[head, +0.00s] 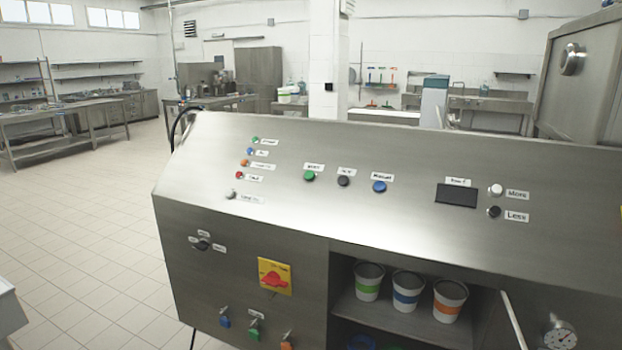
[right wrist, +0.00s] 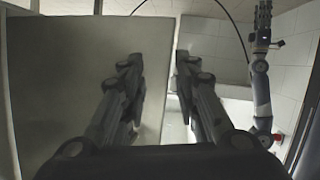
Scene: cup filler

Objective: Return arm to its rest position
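Neither of my grippers shows in the head view. In the right wrist view my right gripper (right wrist: 160,68) has its two dark fingers spread apart, with nothing between them. A grey steel panel (right wrist: 60,70) lies beyond its left finger, and a smaller grey panel (right wrist: 213,50) lies beyond the right one. What looks like my left arm stands at the right edge of that view, with its gripper (right wrist: 263,15) at the top. That gripper is too small to tell whether it is open or shut. I cannot tell how far either panel is from the fingers.
In the head view a steel cup-filling machine (head: 400,225) with buttons fills the front and right. Three cups, banded green (head: 368,281), blue (head: 405,290) and orange (head: 448,300), stand in its open compartment. Open tiled floor (head: 75,225) lies to the left.

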